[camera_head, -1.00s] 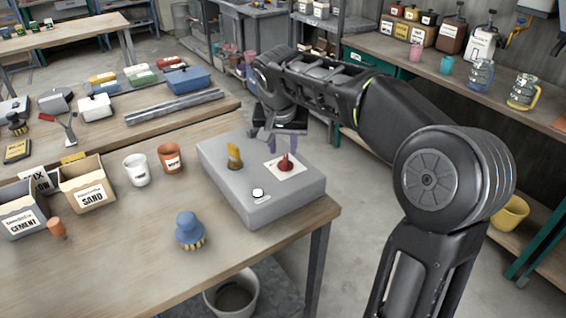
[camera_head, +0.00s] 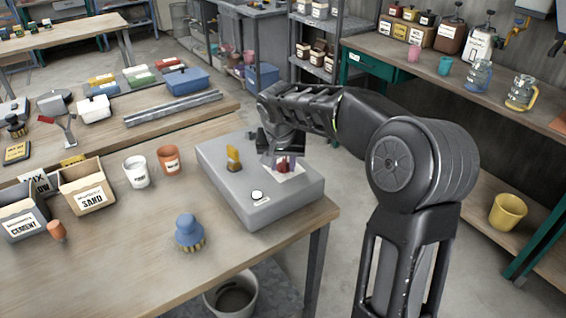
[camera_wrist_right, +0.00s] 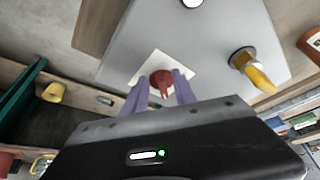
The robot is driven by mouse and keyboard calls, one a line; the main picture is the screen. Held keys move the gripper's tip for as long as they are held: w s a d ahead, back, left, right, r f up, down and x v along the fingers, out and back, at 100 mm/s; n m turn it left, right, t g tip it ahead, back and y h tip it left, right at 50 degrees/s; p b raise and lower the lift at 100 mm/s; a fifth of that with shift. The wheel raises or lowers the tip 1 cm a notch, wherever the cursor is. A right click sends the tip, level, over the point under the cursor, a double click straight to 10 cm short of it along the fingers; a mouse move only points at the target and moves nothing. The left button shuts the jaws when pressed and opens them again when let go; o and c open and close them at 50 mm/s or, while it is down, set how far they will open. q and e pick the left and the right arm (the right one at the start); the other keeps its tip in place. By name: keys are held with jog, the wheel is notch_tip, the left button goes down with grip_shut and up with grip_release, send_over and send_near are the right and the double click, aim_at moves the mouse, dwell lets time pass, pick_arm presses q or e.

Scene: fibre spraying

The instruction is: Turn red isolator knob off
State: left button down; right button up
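The red isolator knob (camera_head: 283,166) sits on a white square plate on top of the grey control box (camera_head: 228,178), near its right side. My right gripper (camera_head: 284,161) is over the knob, coming from the far side of the box. In the right wrist view its two purple fingers (camera_wrist_right: 161,84) stand apart, one on each side of the red knob (camera_wrist_right: 161,80). The fingers look open around it; I cannot tell whether they touch it. The gripper partly hides the knob in the head view. My left gripper is not in view.
A yellow lever (camera_head: 233,158) and a white round button (camera_head: 257,195) are also on the box. A blue brush (camera_head: 189,231) stands on the wooden table (camera_head: 120,255) in front.

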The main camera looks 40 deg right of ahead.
jog(key=shift+c, duration=0.2)
grip_shut()
